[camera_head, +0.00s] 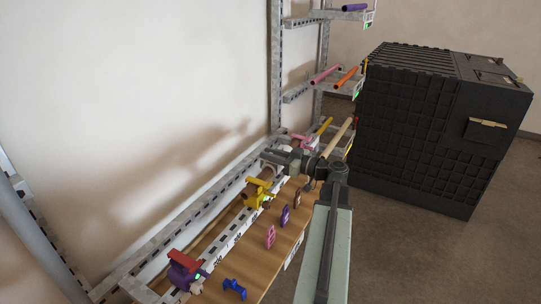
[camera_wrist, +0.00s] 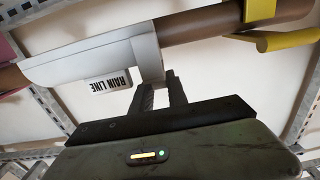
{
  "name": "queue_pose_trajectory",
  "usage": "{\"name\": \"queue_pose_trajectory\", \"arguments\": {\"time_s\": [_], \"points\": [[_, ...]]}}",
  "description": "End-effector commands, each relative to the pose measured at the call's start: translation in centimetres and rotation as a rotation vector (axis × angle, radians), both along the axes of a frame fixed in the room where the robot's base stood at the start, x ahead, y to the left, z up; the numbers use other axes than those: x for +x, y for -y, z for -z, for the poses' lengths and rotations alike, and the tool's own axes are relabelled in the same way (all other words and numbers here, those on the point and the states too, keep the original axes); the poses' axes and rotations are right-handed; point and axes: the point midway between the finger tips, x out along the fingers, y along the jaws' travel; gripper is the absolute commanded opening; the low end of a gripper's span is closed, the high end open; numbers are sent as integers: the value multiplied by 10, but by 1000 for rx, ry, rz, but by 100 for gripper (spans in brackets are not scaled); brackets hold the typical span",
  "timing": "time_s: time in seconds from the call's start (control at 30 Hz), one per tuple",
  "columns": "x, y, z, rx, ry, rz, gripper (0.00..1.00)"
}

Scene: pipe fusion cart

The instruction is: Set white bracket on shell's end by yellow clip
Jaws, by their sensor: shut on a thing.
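In the wrist view a white shell (camera_wrist: 80,62) lies along a brown pipe, with a "RAIN LINE" tag (camera_wrist: 108,81) beside it. The white bracket (camera_wrist: 148,55) is at the shell's right end, the end towards the yellow clip (camera_wrist: 285,37). My gripper (camera_wrist: 160,88) is shut on the bracket's stem. The bracket appears to be at or against the shell's end; I cannot tell whether it is fully seated. In the head view my gripper (camera_head: 288,163) is at the rail, beyond the yellow clip (camera_head: 258,192), and the bracket is not distinguishable there.
Pink (camera_head: 270,237), purple (camera_head: 285,216) and brown (camera_head: 297,198) brackets stand on the wooden bench, with a blue one (camera_head: 234,287) nearer. A purple-and-red clip (camera_head: 185,270) is on the near pipe. A black crate (camera_head: 420,130) stands at right. Rack arms with coloured rods (camera_head: 326,75) rise behind.

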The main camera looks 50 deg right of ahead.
Motion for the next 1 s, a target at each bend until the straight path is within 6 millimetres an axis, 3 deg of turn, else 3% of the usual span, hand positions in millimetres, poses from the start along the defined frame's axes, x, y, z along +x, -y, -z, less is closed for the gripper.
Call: {"name": "queue_pose_trajectory", "arguments": {"time_s": [1.0], "points": [[-1,1,6,0,0,2,0]]}}
